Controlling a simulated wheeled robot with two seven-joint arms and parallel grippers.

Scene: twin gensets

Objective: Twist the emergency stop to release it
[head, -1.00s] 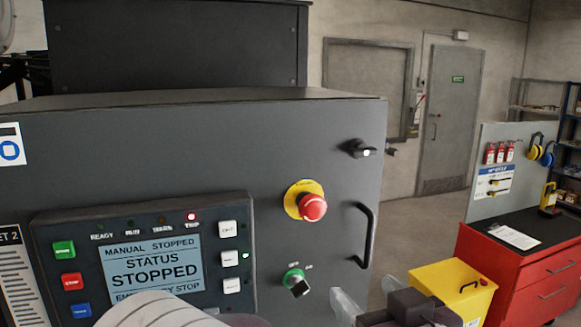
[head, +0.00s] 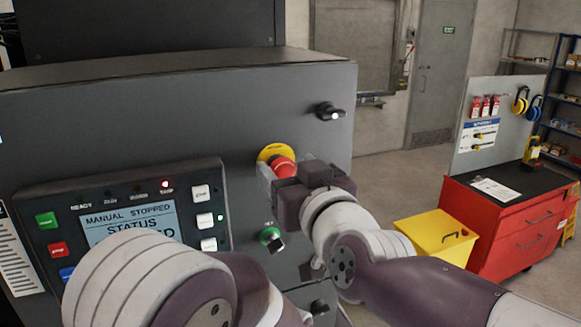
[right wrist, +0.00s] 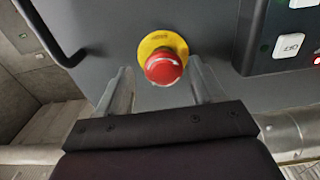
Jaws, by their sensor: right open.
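The emergency stop is a red mushroom button (head: 283,167) on a yellow round plate (head: 270,152), on the front of the grey genset cabinet. My right gripper (head: 278,176) is in front of it in the head view and hides part of it. In the right wrist view the red button (right wrist: 164,66) with its white arrow mark sits ahead, between the two open translucent fingers (right wrist: 160,90). Nothing is held, and I cannot tell whether a finger touches the button. The panel screen (head: 128,222) reads manual stopped, partly hidden by my arm. My left gripper is not in view.
A black latch (head: 329,111) sits up and right of the button. A yellow box (head: 433,237) and a red tool cabinet (head: 515,225) stand to the right. Floor between cabinet and door is clear.

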